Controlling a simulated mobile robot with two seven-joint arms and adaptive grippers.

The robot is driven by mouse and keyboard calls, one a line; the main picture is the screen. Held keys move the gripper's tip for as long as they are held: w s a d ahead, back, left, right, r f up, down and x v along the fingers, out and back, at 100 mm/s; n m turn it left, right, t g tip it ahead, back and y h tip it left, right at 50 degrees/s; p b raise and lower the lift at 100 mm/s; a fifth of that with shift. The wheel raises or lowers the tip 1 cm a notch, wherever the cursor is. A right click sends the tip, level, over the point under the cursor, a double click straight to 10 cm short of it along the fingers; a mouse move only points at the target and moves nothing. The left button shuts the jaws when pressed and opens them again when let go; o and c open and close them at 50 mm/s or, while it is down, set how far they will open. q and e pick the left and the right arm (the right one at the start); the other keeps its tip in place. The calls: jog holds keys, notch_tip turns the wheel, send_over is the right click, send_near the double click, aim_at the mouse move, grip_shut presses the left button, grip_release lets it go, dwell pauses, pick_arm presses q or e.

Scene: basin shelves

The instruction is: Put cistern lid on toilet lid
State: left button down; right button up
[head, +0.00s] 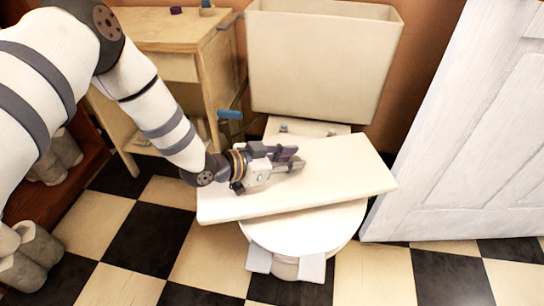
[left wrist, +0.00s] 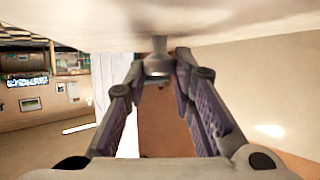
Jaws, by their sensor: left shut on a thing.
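The cistern lid (head: 345,170) is a long cream slab lying over the white toilet lid (head: 305,228), a little skewed, its left end lower in the picture. Its ends stick out past the toilet lid on both sides. I cannot tell whether it touches the toilet lid or hangs just above it. My left gripper (head: 294,160) is over the slab's upper middle, shut on its small metal knob. In the left wrist view the knob (left wrist: 158,62) sits between the fingertips, against the pale slab (left wrist: 230,18). My right gripper is not in view.
The open cistern (head: 320,65) stands behind the toilet. A wooden cabinet (head: 165,68) with a blue handle nearby is at the left. A white panelled door (head: 470,130) is close on the right. The checkered floor (head: 375,275) is clear in front.

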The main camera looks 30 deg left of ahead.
aim_at(297, 172)
pick_arm(q)
jog(key=shift+w+d+f+b, duration=0.3)
jog(key=shift+w+d+f, duration=0.25)
jog(key=shift+w+f, duration=0.25)
jog(key=shift+w+d+f+b, duration=0.15)
jog(key=shift+f+b, duration=0.45)
jog(key=shift+f, duration=1)
jog(key=shift+f, duration=0.15)
jog(key=c, duration=1.3)
grip_release()
jog(key=shift+f, duration=0.15)
jog(key=shift+c, duration=0.2)
jog(key=p+v, duration=0.3)
jog(key=v, duration=0.8)
jog(key=shift+s+a+r, duration=0.25)
jog(key=shift+s+a, duration=0.05)
jog(key=shift+s, duration=0.25)
